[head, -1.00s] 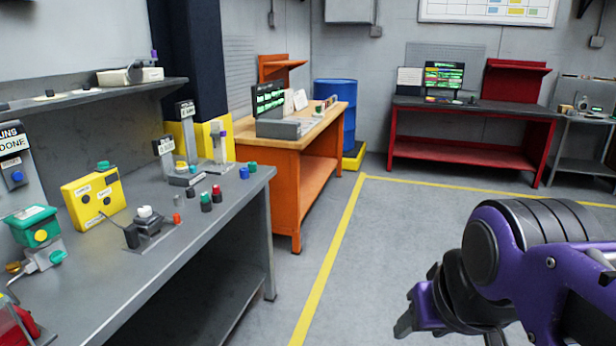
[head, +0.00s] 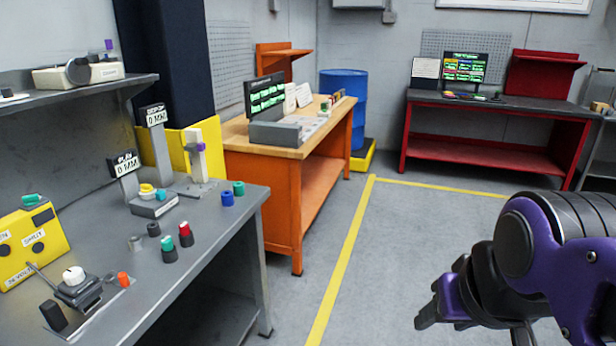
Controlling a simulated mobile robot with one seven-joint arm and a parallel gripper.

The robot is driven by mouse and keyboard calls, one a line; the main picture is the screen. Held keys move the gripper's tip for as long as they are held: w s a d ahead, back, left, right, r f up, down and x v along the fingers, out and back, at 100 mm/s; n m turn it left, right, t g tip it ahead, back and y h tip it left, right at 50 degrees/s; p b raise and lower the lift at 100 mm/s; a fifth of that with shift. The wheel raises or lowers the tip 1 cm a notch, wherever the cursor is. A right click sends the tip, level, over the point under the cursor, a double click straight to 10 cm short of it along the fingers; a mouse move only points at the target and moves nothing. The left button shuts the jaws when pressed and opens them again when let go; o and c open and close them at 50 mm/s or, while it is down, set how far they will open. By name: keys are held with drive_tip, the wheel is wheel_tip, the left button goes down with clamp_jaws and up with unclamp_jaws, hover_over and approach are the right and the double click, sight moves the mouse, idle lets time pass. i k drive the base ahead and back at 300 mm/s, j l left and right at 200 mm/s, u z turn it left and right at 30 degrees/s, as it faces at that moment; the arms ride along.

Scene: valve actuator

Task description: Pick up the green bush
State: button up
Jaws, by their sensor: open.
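A small green bush (head: 239,188) stands upright near the far right corner of the grey workbench (head: 225,235). A blue bush (head: 227,198) stands close beside it. A green-topped dark piece (head: 168,248) stands nearer, beside a red-topped dark piece (head: 186,235). My gripper (head: 450,312) is open and empty at the lower right of the head view, over the floor and well to the right of the bench. Part of the gripper is hidden by my own wrist.
The bench also holds a yellow box (head: 28,242), a small lever device (head: 75,290), two gauge stands with displays and an orange cap (head: 123,280). An orange workbench (head: 285,190) stands behind. A red bench (head: 480,150) is at the back. The floor (head: 400,245) between is clear.

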sight(237, 187)
drive_tip(key=i+u, duration=0.15)
drive_tip(key=i, duration=0.4)
drive_tip(key=i+l+u, duration=0.1)
drive_tip(key=i, duration=0.45)
drive_tip(key=i+l+u, duration=0.2)
drive_tip(key=i+u, duration=0.3)
drive_tip(key=i+l+u, duration=0.35)
drive_tip(key=u, duration=0.15)
drive_tip(key=i+l+u, duration=0.45)
drive_tip(key=k+l, duration=0.05)
drive_tip(key=k, duration=0.05)
